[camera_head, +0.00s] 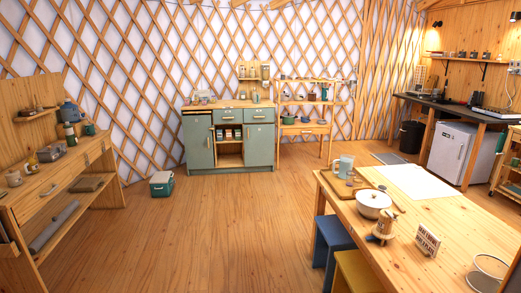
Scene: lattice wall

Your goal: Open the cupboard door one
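A grey-green cupboard (230,169) stands against the lattice wall, across the room from me. Its left door (198,146) and right door (260,148) both look shut, though they are too small to be certain. Between them is an open compartment (229,147) with small items on its shelf. Two drawers sit above, a middle one (227,117) and a right one (261,116). Which door is door one, I cannot tell. Neither of my grippers shows in the view.
Open wooden floor (200,225) lies before the cupboard. A green cooler box (161,184) stands left of it, and a wooden shelf unit (304,127) right of it. A wooden table (440,215) with blue (333,240) and yellow (358,270) stools fills the right foreground. A wooden workbench (75,165) stands left.

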